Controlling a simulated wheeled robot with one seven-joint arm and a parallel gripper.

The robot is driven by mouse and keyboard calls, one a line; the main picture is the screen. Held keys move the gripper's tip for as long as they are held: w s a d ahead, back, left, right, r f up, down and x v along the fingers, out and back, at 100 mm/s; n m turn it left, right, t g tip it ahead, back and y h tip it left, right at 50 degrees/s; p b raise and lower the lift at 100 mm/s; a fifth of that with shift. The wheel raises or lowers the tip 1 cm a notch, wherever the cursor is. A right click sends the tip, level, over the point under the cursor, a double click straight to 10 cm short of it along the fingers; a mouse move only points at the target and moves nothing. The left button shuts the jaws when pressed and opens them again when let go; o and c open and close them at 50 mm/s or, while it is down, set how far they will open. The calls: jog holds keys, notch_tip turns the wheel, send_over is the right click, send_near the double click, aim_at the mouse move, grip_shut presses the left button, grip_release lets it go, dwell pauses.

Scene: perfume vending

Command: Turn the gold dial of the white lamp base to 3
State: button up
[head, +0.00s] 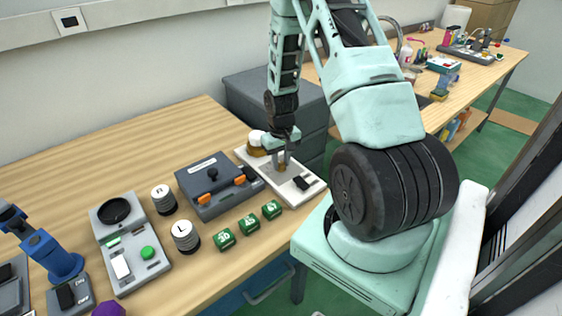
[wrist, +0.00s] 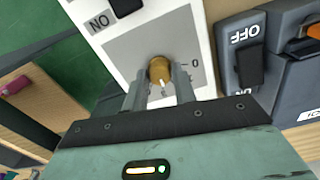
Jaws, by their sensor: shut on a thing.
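The white lamp base (head: 308,193) lies at the right end of the near wooden table, with a rounded white top over a tan collar at its far end. It also shows in the wrist view (wrist: 112,48), with a black switch (wrist: 126,5) beside the letters "NO". My gripper (head: 283,166) reaches down to the base. In the wrist view my gripper (wrist: 158,82) is shut on the gold dial (wrist: 158,67), one finger on each side. A pale mark on the dial faces the gripper. A "0" is readable right of the dial; other scale numbers are hidden or unclear.
A dark grey box (head: 207,181) with orange parts stands just left of the base; its OFF switch (wrist: 248,65) is close to my gripper. Grey drawers (head: 290,95) stand behind.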

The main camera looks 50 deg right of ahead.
aim_at(281, 163)
jog(key=shift+m, duration=1.1)
jog(key=o, duration=1)
jog(key=shift+r, duration=0.1)
notch_tip(281, 163, up, 17)
jog(key=shift+r+b, duration=0.1)
jog(key=shift+b, duration=1.1)
